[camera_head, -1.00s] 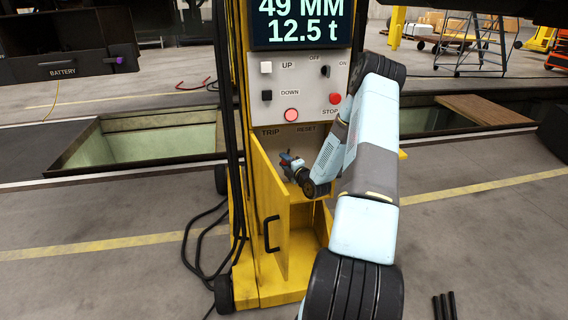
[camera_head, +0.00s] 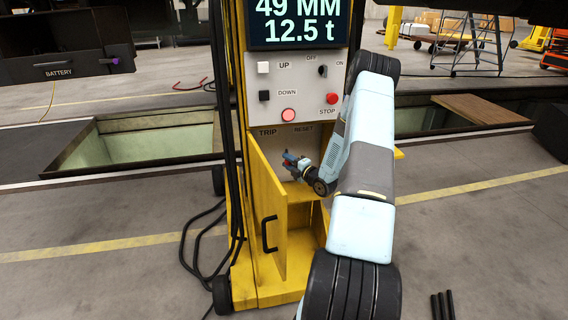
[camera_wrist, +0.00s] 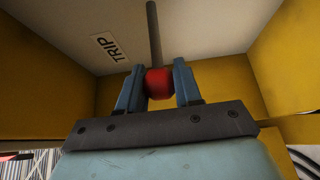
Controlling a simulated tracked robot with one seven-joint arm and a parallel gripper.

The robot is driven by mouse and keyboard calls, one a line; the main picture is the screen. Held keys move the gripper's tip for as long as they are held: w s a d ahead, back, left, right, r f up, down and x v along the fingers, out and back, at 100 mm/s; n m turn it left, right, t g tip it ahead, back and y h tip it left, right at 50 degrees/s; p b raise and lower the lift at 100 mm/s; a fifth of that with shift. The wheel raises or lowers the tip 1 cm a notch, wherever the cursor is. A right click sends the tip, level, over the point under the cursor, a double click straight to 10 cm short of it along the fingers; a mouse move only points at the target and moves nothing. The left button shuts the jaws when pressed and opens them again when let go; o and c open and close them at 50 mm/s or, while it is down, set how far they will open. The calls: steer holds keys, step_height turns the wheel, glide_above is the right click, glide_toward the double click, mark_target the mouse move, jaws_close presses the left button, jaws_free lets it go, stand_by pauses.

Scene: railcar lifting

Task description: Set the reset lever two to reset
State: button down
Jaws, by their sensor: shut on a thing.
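The reset lever shows in the wrist view as a grey rod with a red knob (camera_wrist: 158,83). My gripper (camera_wrist: 159,84) has its two blue fingers shut on the red knob, one on each side. The lever is mostly hidden there by my gripper, with a little red showing.
The yellow cabinet door (camera_head: 268,215) stands open on the left, with a black handle. Yellow side walls flank my gripper closely in the wrist view. Above is a control panel (camera_head: 308,88) with switches and buttons. Black cables hang down the column's left side.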

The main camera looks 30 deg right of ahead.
steer(key=shift+s+d+f, duration=0.1)
steer(key=shift+s+d, duration=0.15)
steer(key=shift+d, duration=0.45)
steer(key=shift+s+d+f, duration=0.1)
steer(key=shift+s+d, duration=0.15)
steer(key=shift+d, duration=0.55)
steer(key=c, duration=0.8)
jaws_free()
steer(key=shift+w, duration=0.1)
steer(key=shift+o, duration=0.2)
steer(key=shift+r, duration=0.1)
steer(key=v, duration=1.3)
steer(key=shift+s, duration=0.4)
